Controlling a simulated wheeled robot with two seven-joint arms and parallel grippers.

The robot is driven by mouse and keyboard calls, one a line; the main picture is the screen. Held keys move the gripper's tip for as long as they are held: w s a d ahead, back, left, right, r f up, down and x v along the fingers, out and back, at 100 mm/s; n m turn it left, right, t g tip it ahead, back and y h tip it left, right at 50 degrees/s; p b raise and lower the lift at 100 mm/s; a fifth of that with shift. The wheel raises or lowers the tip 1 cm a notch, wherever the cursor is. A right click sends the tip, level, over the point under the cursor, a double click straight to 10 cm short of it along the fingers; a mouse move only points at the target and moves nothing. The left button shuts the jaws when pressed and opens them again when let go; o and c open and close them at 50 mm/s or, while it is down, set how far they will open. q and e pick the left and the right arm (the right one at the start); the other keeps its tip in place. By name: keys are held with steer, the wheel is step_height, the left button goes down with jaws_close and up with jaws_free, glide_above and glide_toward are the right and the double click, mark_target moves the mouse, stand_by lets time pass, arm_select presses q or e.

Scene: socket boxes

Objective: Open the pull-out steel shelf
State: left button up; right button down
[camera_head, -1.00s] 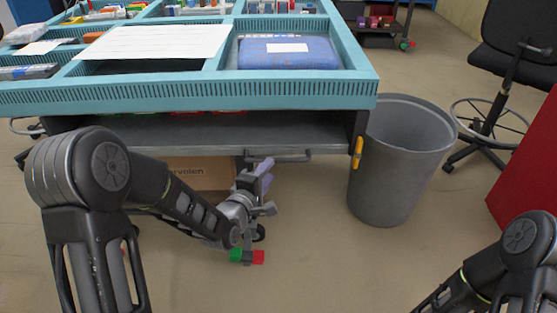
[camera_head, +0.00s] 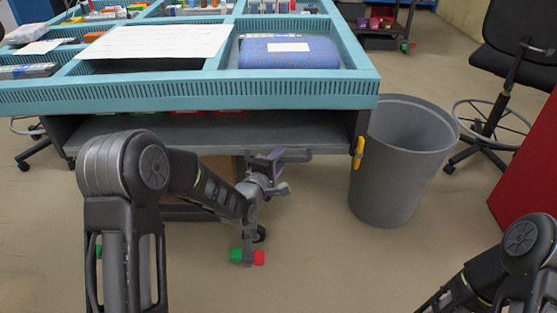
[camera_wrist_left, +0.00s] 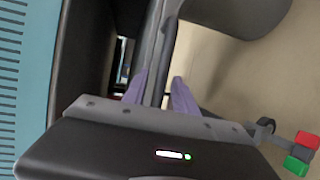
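The pull-out steel shelf (camera_head: 200,130) is a wide dark grey panel under the teal-topped workbench. Its bar handle (camera_head: 299,153) sits at the front edge, right of the middle. My left gripper (camera_head: 274,160) is at this handle. In the left wrist view its two purple fingers (camera_wrist_left: 161,88) stand close on both sides of the grey handle bar (camera_wrist_left: 160,50) and look shut on it. Part of the handle is hidden by the gripper in the head view. My right gripper is out of view; only part of that arm shows at the lower right.
A grey bin (camera_head: 402,165) stands right of the bench, near a yellow clip (camera_head: 358,152). A red panel (camera_head: 530,165) and black chair (camera_head: 515,45) are farther right. The bench top (camera_head: 345,88) overhangs the shelf. The floor in front is clear.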

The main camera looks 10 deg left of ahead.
arm_select(q)
jaws_close()
stand_by(1.2)
